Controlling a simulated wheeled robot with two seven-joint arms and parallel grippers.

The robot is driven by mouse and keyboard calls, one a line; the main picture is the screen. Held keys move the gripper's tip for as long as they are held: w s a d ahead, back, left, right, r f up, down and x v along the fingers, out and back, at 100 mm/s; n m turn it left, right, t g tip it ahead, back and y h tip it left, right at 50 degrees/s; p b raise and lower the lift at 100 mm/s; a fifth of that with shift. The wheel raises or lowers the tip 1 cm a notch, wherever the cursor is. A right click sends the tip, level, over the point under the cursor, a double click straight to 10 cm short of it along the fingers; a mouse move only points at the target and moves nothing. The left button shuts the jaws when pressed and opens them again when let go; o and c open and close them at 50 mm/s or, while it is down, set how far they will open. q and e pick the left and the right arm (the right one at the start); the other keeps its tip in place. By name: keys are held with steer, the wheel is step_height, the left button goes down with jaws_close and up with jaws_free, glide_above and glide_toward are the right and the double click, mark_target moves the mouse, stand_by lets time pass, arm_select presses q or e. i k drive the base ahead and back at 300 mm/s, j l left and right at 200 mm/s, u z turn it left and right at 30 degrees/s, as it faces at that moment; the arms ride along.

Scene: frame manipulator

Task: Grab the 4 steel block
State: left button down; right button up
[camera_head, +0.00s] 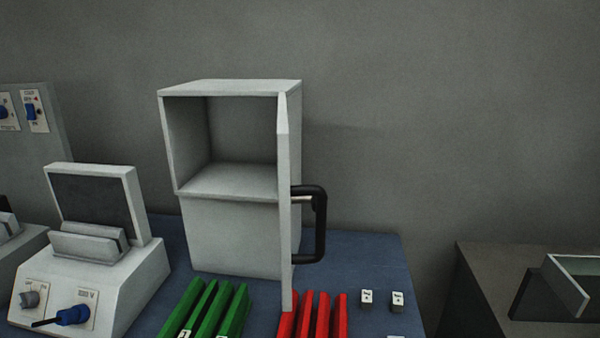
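Two small light grey blocks with dark marks stand on the blue table top at the lower right, a left one (367,300) and a right one (398,301). The marks are too small to read surely, so I cannot tell which is the 4. A sliver of another pale thing (396,336) shows at the bottom edge, mostly cut off. Neither of my grippers is in view.
A grey cabinet (230,235) stands open and empty, its door (285,200) edge-on with a black handle (321,225). Green bars (205,308) and red bars (322,318) lie in front. A device with a knob (105,275) stands left. The blue table (365,255) is bare behind the blocks.

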mark_target(396, 298)
steer(key=i+l+u, duration=0.1)
steer(key=l+u, duration=0.25)
steer(key=l, duration=0.2)
steer(key=l+u, duration=0.4)
steer(key=l, duration=0.15)
steer(key=i, duration=0.05)
